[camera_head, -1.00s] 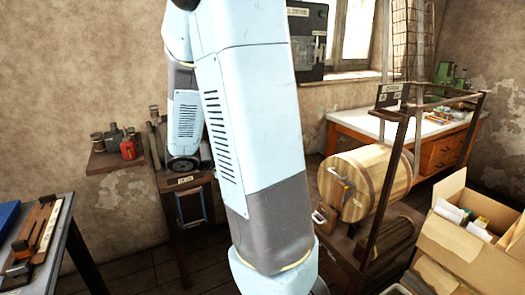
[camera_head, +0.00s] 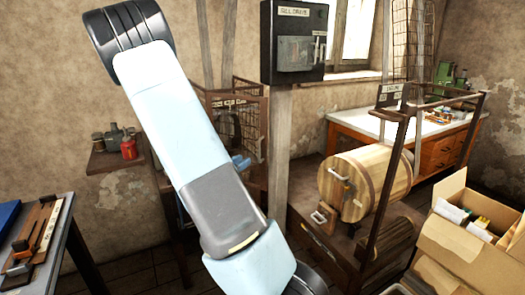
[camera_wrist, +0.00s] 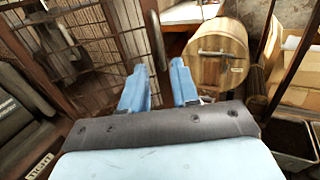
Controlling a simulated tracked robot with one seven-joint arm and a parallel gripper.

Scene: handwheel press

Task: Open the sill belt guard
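A wire-mesh guard (camera_head: 223,101) in a dark brown frame stands behind my arm, left of the grey post, in the head view; I take it for the sill belt guard. My arm hides much of it. In the wrist view its mesh (camera_wrist: 85,45) fills the upper left, with a brown upright bar (camera_wrist: 155,38) just beyond my fingers.
A black box marked SILL DRIVE (camera_head: 294,40) hangs on the post (camera_head: 279,150) above. A wooden drum (camera_head: 365,185) stands right, with a wooden rail frame in front. A cardboard box (camera_head: 470,235) is front right, a workbench (camera_head: 40,235) front left.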

